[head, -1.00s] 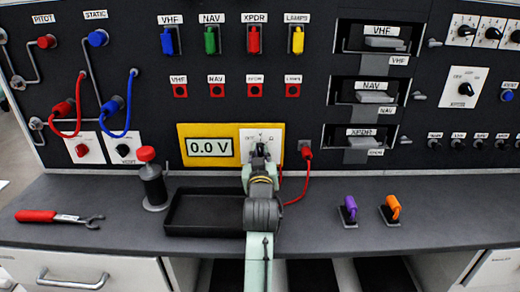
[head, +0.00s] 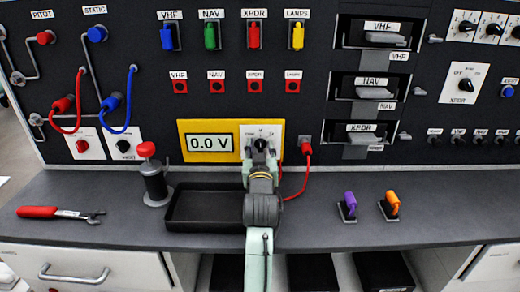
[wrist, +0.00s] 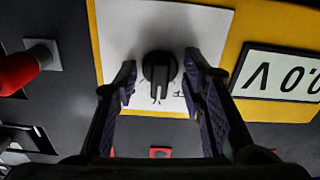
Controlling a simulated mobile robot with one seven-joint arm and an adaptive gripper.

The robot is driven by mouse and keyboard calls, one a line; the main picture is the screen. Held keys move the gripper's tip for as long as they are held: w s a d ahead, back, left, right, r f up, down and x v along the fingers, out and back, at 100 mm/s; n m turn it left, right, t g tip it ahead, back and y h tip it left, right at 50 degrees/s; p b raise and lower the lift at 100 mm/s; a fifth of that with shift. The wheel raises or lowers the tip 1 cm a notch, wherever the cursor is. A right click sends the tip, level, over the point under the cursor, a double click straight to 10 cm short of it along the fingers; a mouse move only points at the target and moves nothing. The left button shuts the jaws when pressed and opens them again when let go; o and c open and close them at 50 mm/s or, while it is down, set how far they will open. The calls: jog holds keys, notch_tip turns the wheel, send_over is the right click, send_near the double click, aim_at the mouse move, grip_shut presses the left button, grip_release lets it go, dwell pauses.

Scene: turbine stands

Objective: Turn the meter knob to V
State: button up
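The meter is a yellow panel (head: 185,129) with a display (head: 209,143) reading 0.0 V and a white dial plate (head: 276,131) on its right. The black meter knob (wrist: 160,72) sits on that plate, its ridge running roughly up and down in the wrist view. My gripper (wrist: 160,84) is open, with one finger on each side of the knob and a visible gap to each. In the head view my gripper (head: 262,150) is in front of the dial plate and hides part of it. The dial letters are too small to read surely.
A red plug (head: 306,148) with a red cable is just right of the dial. A black tray (head: 205,222) lies on the bench below, beside a red-topped cylinder (head: 154,178). Purple (head: 348,205) and orange (head: 391,205) plugs stand to the right.

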aim_at(261, 149)
jog(key=shift+o, duration=0.4)
jog(key=shift+s+p, duration=0.3)
jog(key=shift+s, duration=2.2)
jog(key=shift+s+f, duration=0.1)
